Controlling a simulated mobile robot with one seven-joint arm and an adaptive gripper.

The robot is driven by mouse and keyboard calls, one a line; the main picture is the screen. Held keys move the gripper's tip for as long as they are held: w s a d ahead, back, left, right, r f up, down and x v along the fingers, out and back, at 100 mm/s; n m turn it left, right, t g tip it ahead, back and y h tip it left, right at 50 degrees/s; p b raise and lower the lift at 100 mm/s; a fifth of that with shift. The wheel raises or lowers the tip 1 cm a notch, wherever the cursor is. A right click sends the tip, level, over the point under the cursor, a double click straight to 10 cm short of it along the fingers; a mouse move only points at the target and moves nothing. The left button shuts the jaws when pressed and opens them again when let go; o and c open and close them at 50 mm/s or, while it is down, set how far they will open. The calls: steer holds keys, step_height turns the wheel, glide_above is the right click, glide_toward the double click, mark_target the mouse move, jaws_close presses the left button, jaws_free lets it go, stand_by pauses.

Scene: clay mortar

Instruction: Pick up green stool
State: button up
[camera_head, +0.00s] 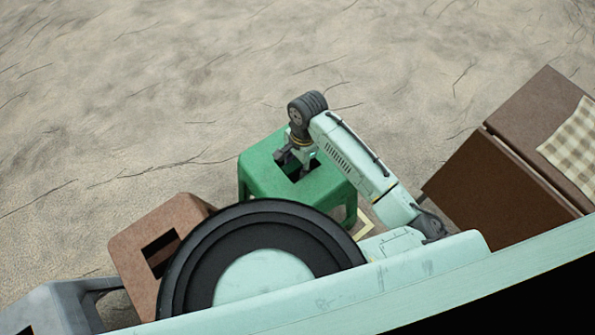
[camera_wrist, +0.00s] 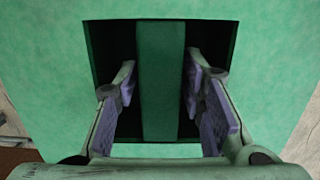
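The green stool (camera_head: 262,165) stands on the floor near the middle of the head view, partly hidden by my arm and base. Its top has a dark rectangular slot. In the wrist view, the stool's top (camera_wrist: 50,60) fills most of the picture, and a green bar (camera_wrist: 162,75) crosses the slot. My gripper (camera_wrist: 160,88) is open, with one finger on each side of the bar and a visible gap on both sides. In the head view, my gripper (camera_head: 296,162) is at the slot from above; its fingertips are hard to make out.
A brown stool (camera_head: 140,245) with a slot stands to the left, close to my base. A grey piece (camera_head: 50,308) is at the lower left corner. Brown furniture (camera_head: 500,190) with a checkered cloth (camera_head: 572,150) stands at the right. The floor behind the green stool is clear.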

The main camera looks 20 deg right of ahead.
steer(key=shift+c, duration=0.2)
jaws_close()
steer(key=shift+r, duration=0.1)
stand_by(0.5)
